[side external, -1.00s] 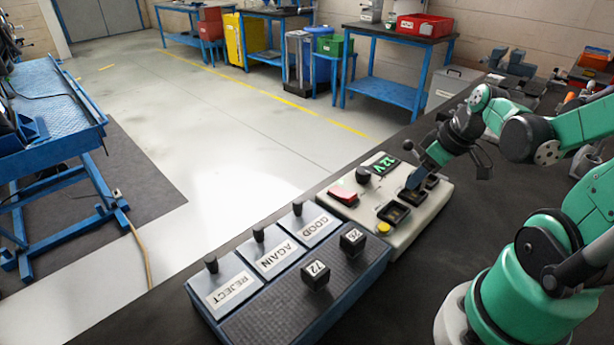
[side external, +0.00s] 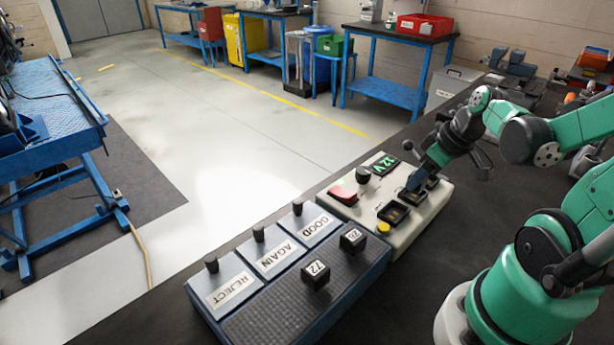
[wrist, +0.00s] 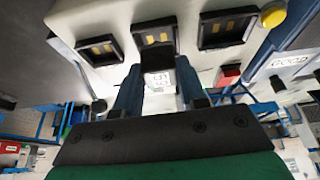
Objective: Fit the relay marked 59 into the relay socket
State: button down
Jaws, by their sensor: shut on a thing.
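The relay marked 59 (wrist: 159,80) is a small block with a pale labelled face, held between the two blue fingers of my gripper (wrist: 159,90). In the side view my gripper (side external: 417,182) is low over the cream test box (side external: 405,238), hiding the relay. The wrist view shows three black-framed sockets with brass contacts: left (wrist: 98,48), middle (wrist: 157,38) and right (wrist: 228,27). The relay is at the near edge of the middle socket, whose contacts still show, so it is not seated there. I cannot tell whether it touches the frame.
The box carries a red rocker (side external: 343,195), a yellow button (side external: 383,227), a black knob (side external: 363,174) and a green 12 V display (side external: 385,162). Beside it a blue tray (side external: 262,320) holds relays marked 72 (side external: 316,275) and 26 (side external: 353,239), and plates marked GOOD, AGAIN and REJECT.

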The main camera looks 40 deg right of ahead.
jog(key=shift+f, duration=0.45)
dwell(0.8)
jog(key=shift+c, duration=2.1)
grip_release()
jog(key=shift+r, duration=3.5)
jog(key=w+a+t, duration=0.1)
jog(key=w+a, duration=0.1)
jog(key=a, duration=0.5)
jog(key=w+a+t, duration=0.1)
jog(key=w+a, duration=0.2)
jog(key=a, duration=0.4)
jog(key=shift+a+r+t, duration=0.15)
jog(key=shift+a+t, duration=0.05)
jog(key=shift+t, duration=0.1)
